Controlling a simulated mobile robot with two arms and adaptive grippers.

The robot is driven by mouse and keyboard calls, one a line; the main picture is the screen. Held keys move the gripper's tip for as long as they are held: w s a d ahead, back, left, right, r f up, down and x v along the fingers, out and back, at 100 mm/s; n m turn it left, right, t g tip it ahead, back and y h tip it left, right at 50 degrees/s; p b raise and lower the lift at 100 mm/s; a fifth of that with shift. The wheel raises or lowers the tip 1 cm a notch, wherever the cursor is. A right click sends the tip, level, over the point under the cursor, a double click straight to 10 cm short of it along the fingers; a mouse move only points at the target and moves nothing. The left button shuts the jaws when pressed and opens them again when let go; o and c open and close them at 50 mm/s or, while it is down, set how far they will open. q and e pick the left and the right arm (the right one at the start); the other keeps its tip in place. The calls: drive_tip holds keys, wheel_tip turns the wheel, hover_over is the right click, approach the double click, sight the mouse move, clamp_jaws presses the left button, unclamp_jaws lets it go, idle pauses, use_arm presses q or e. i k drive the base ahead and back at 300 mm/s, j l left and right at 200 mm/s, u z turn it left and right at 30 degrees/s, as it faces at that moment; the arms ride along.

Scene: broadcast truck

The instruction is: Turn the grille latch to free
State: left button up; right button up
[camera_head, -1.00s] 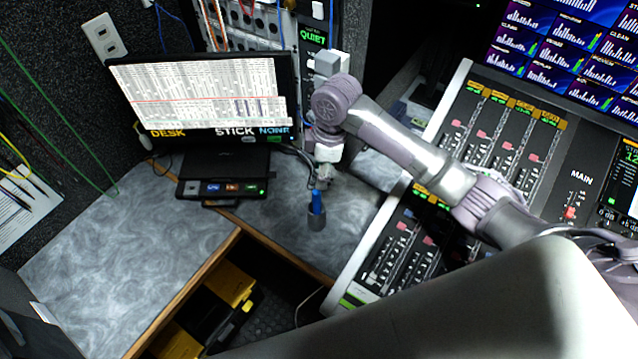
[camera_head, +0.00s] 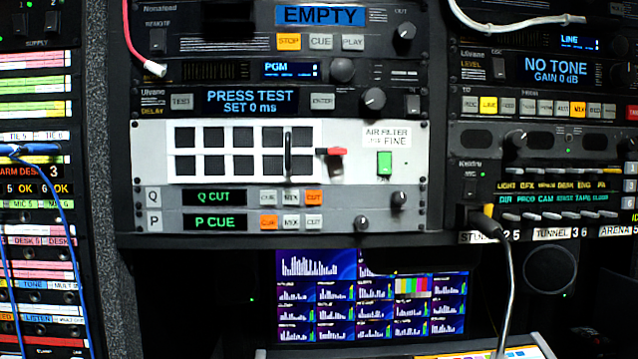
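The air filter grille (camera_head: 245,152) is a white panel with two rows of dark mesh squares, in the middle of the rack. A black upright handle (camera_head: 289,155) stands on its right part. A small latch with a red tab (camera_head: 331,152) sits at the grille's right edge; the red tab points left, onto the panel's edge, and a dark part hangs below it. A label reading "AIR FILTER" and "FINE" (camera_head: 386,137) is to its right. Neither of my grippers shows in the head view now.
A green switch (camera_head: 384,163) is right of the latch. Units with buttons and knobs lie above, and the Q CUT and P CUE rows (camera_head: 222,197) below. A black cable (camera_head: 507,270) hangs at right, a white cable (camera_head: 515,22) at top right, blue cables at left.

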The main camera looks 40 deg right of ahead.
sight(336, 150)
drive_tip(key=z, duration=1.1)
